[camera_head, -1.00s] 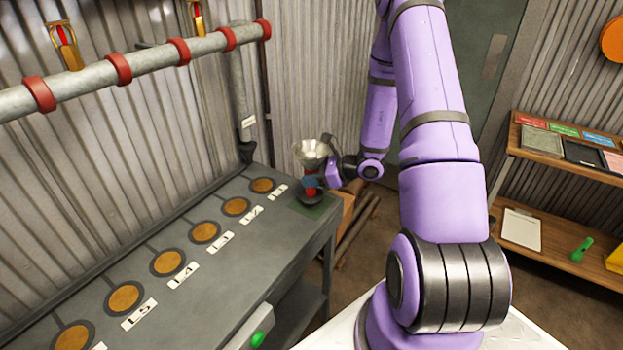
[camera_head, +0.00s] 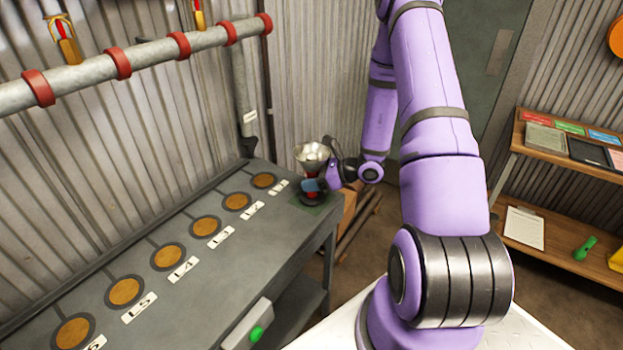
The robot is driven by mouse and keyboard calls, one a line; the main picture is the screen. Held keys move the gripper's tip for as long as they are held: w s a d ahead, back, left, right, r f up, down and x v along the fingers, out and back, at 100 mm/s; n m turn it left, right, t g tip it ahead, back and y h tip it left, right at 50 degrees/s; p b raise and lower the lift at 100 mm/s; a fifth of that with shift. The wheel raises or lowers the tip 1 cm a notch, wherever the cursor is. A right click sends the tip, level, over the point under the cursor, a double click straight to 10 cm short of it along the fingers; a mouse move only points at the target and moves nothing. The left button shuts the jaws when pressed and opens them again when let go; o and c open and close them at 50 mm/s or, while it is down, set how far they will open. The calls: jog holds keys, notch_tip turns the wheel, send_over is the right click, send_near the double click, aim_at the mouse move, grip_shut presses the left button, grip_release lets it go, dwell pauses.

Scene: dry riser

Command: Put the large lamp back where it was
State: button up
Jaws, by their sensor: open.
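The large lamp (camera_head: 311,154) has a wide silver cone on top, a red body and a dark base. It stands upright on a dark green square (camera_head: 325,209) at the far right corner of the grey bench (camera_head: 210,282). My gripper (camera_head: 313,185) is at the lamp's body from the right, with its jaws open. A blue-grey finger shows in front of the red body. The far finger is hidden, and I cannot tell whether the jaws touch the lamp.
Several round tan discs with number labels (camera_head: 183,269) line the bench. A pipe with red collars (camera_head: 118,61) runs above it. A wooden shelf (camera_head: 545,247) stands at right.

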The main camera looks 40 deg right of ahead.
jog(key=v, duration=1.2)
jog(key=shift+r, duration=0.1)
jog(key=shift+a, duration=0.1)
